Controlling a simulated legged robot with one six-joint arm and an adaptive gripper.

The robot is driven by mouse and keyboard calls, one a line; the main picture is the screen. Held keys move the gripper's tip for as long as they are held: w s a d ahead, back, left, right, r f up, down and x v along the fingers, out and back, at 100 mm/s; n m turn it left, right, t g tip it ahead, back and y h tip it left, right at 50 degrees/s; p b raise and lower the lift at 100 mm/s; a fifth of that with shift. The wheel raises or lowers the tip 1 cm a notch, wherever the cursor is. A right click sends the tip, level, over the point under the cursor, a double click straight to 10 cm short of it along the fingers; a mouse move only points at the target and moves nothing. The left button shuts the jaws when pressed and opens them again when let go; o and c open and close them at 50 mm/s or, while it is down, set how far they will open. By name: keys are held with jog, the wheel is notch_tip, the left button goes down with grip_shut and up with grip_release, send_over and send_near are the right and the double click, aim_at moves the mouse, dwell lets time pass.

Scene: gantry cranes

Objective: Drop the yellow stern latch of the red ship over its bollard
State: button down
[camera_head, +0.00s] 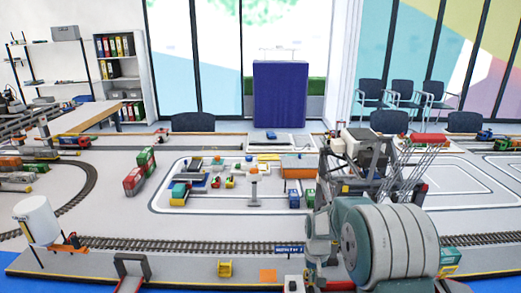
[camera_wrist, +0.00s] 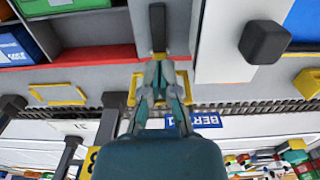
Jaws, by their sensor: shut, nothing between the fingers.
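In the wrist view, my gripper (camera_wrist: 158,68) is shut with nothing between its fingers. A yellow frame (camera_wrist: 184,88) shows behind and around the fingers, partly hidden by them; contact cannot be told. A second yellow frame (camera_wrist: 58,94) lies to the left. Which one is the stern latch is unclear. A red strip (camera_wrist: 95,55), seemingly part of the red ship, runs beside the fingers. A narrow dark bar (camera_wrist: 157,28) stands past the fingertips; I cannot tell what it is. A dark block (camera_wrist: 265,42), possibly a bollard, is at the right. The head view hides my fingers.
Dark posts (camera_wrist: 112,106) stand left of my gripper in the wrist view. A blue berth sign (camera_wrist: 206,122) is close to the fingers. In the head view, a gantry crane (camera_head: 365,165) rises behind my arm. Rail track (camera_head: 180,243) crosses the front of the table.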

jog(key=shift+w, duration=2.7)
notch_tip(320, 180, up, 10)
jog(key=w, duration=0.3)
jog(key=shift+s+r, duration=0.1)
jog(key=s+r+t, duration=0.3)
jog(key=s+r, duration=1.2)
jog(key=s, duration=0.2)
jog(key=s+f+t, duration=0.2)
jog(key=s, duration=1.8)
jog(key=shift+s+t, duration=0.25)
jog(key=shift+t, duration=0.05)
jog(key=shift+w, duration=0.1)
